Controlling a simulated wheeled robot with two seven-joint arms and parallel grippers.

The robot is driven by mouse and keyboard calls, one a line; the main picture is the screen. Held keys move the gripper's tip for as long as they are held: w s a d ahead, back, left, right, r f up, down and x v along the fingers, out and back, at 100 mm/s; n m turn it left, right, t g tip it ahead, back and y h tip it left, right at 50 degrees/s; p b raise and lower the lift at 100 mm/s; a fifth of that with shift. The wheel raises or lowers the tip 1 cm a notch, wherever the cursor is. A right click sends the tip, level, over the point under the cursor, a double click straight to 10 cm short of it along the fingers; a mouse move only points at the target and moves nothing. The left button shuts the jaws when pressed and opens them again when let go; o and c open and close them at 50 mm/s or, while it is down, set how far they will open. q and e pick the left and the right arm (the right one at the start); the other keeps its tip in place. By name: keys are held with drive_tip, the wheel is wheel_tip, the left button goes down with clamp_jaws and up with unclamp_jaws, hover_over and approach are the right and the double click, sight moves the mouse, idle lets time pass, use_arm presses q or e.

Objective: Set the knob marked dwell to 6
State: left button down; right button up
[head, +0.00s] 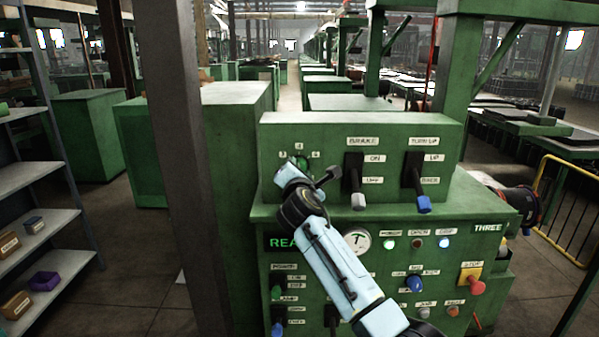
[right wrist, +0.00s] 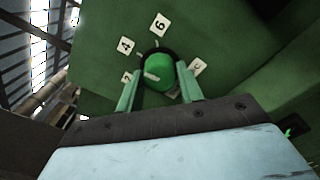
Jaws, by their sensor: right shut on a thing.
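A round green knob (right wrist: 160,71) with a white pointer mark sits in a dark ring on the upper green panel. In the right wrist view the mark points left, towards a small partly covered number plate (right wrist: 127,77). Plates reading 4 (right wrist: 125,46) and 6 (right wrist: 160,25) stand around it. In the head view the knob (head: 303,161) shows only in part behind my right gripper (head: 299,168). The two fingers of my right gripper (right wrist: 160,84) are shut on the knob's sides. No dwell label can be read. My left gripper is out of view.
Right of the knob, a BRAKE lever (head: 352,178) and a TURN/UP lever (head: 416,180) stick out of the panel. Below are a gauge (head: 357,240), lamps, small switches and a red stop button (head: 476,287). A grey post (head: 190,150) stands to the left.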

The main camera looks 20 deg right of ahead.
drive_tip(key=m+b, duration=0.3)
drive_tip(key=m, duration=0.8)
drive_tip(key=shift+m, duration=0.3)
idle(0.4)
drive_tip(key=o, duration=1)
drive_tip(key=b+v, duration=0.1)
drive_tip(key=v, duration=1.2)
drive_tip(key=shift+s, duration=0.2)
